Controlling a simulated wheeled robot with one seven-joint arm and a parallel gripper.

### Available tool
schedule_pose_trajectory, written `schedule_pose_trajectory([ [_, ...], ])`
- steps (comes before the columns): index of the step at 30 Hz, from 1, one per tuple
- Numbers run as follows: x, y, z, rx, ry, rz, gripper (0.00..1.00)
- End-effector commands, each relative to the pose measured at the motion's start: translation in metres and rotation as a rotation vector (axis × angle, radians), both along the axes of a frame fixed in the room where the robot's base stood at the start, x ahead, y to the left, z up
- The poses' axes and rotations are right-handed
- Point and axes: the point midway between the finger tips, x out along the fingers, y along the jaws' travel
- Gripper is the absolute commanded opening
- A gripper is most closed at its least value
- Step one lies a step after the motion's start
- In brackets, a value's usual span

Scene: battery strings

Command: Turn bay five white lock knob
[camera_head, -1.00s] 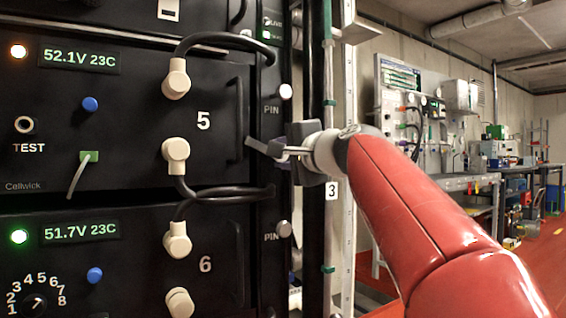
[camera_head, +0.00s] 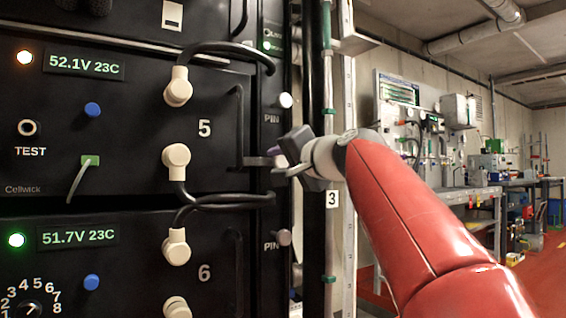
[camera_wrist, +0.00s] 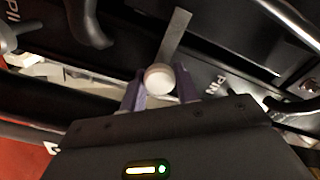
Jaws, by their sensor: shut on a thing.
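The bay five white lock knob (camera_wrist: 159,77) shows in the wrist view as a round, pale cap between my gripper's two purple fingers. A flat grey bar (camera_wrist: 175,36) runs from behind it toward the top of the wrist view. In the head view my gripper (camera_head: 279,162) is at the right edge of the bay five module (camera_head: 120,140), below its PIN label. The grey bar (camera_head: 257,161) sticks out left of my fingers, about level, over the lower end of the module's black handle (camera_head: 238,125).
A white PIN knob (camera_head: 286,100) sits above my gripper and a grey PIN knob (camera_head: 283,237) below it. Black cables with cream plugs (camera_head: 176,158) are to the left. A metal upright (camera_head: 340,240) stands just right of the rack.

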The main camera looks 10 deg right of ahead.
Motion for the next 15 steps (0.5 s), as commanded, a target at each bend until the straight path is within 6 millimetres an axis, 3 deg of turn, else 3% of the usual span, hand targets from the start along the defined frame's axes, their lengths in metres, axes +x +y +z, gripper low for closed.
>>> schedule_pose_trajectory([
  [6, 0.0006, 0.0002, -0.0019, -0.002, 0.004, 0.002, 0.08],
  [7, 0.0006, 0.0002, -0.0019, -0.002, 0.004, 0.002, 0.32],
  [12, 0.0005, 0.0001, -0.0013, -0.001, 0.003, 0.001, 0.52],
  [15, 0.0003, 0.0001, -0.0009, -0.001, 0.002, 0.001, 0.52],
])
